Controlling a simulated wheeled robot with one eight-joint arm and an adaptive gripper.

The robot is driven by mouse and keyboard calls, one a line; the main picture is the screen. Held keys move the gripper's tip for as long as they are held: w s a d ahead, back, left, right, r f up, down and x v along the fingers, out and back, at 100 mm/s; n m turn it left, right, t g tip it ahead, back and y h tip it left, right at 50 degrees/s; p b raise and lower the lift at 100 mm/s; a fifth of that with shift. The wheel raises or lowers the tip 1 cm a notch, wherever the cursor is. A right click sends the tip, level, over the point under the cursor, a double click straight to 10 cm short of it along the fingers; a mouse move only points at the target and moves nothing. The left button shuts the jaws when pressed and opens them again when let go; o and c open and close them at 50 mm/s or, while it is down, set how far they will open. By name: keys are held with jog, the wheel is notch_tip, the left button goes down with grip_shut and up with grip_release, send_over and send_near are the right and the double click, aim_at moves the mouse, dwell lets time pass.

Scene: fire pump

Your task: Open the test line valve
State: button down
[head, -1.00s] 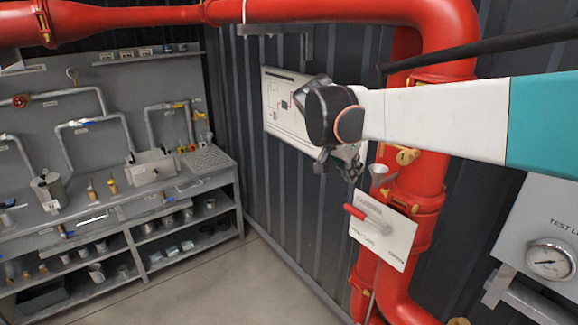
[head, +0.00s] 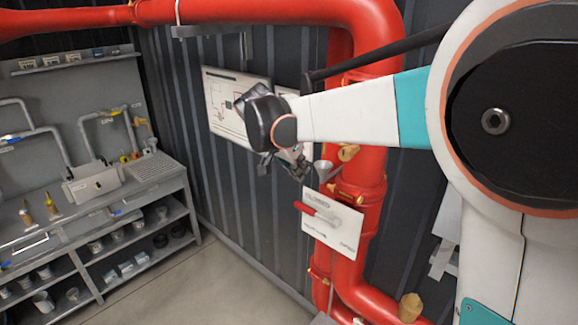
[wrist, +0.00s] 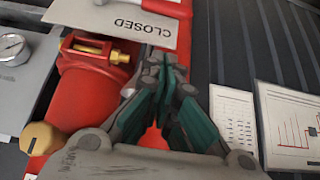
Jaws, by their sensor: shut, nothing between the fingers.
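The valve's red lever handle (head: 312,211) is mounted on a white plate (head: 343,240) in front of the vertical red pipe in the head view. The plate also shows at the top of the wrist view (wrist: 120,16), with the word CLOSED upside down. A red part, likely the handle, is cut off at the top edge there. My gripper (head: 296,168) is up and to the left of the plate in the head view, apart from the handle. In the wrist view its teal-padded fingers (wrist: 167,72) are together and empty, pointing toward the plate.
A grey funnel (head: 322,170) and a brass fitting (head: 348,152) sit at the red pipe (head: 362,150) near my gripper. A wall diagram board (head: 224,105) is behind it. A workbench (head: 140,195) stands at left; floor (head: 225,290) before it is clear.

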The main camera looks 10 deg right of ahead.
aim_at(314, 214)
jog(key=x, duration=0.6)
jog(key=shift+d+f+p, duration=0.1)
jog(key=shift+f+p, duration=0.2)
jog(key=shift+s+a+f, duration=0.1)
jog(key=shift+a+f, duration=0.05)
jog(key=shift+f, duration=0.45)
jog(key=shift+a+f, duration=0.15)
jog(key=shift+f, duration=0.4)
jog(key=shift+s+f, duration=0.1)
jog(key=shift+f, duration=0.5)
